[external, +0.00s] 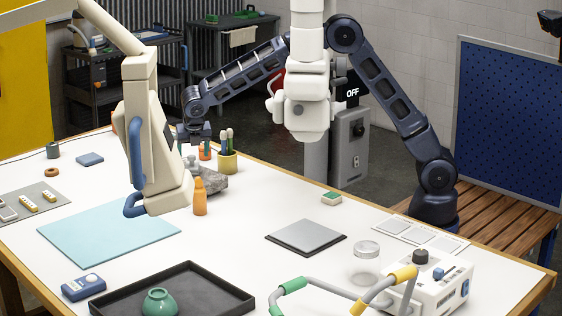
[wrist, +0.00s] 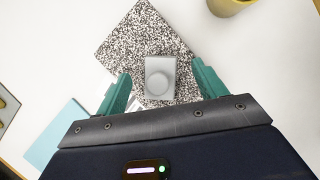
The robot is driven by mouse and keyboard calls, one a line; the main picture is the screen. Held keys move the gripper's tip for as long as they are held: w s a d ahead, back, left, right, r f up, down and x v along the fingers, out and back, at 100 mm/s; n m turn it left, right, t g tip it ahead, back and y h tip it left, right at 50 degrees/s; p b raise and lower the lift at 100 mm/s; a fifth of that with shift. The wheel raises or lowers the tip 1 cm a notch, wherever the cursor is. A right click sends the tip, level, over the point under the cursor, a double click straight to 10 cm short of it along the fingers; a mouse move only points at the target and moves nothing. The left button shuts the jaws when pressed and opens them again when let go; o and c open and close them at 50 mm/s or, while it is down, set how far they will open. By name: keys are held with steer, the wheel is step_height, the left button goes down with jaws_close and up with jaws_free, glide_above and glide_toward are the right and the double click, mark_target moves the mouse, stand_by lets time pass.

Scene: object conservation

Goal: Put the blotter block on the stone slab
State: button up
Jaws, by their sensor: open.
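The blotter block, a pale grey block with a round knob (wrist: 160,80), appears to rest on the speckled stone slab (wrist: 140,40) in the wrist view. In the external view, the grey slab (external: 213,184) lies near the table's far edge, partly hidden by the pale arm and an orange bottle. The block (external: 192,161) shows small above it. My gripper (wrist: 162,70) is open, with its green fingers on either side of the block and visible gaps between. In the external view, my gripper (external: 195,140) is just above the block.
A yellow cup (external: 228,163) with brushes stands close behind the slab, and the orange bottle (external: 200,198) stands in front. A pale arm-like fixture (external: 150,130) rises on the left by the light blue mat (external: 110,235). The white table right of the slab is mostly clear.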

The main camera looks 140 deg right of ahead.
mark_target(195, 168)
steer(key=v, duration=0.8)
stand_by(0.4)
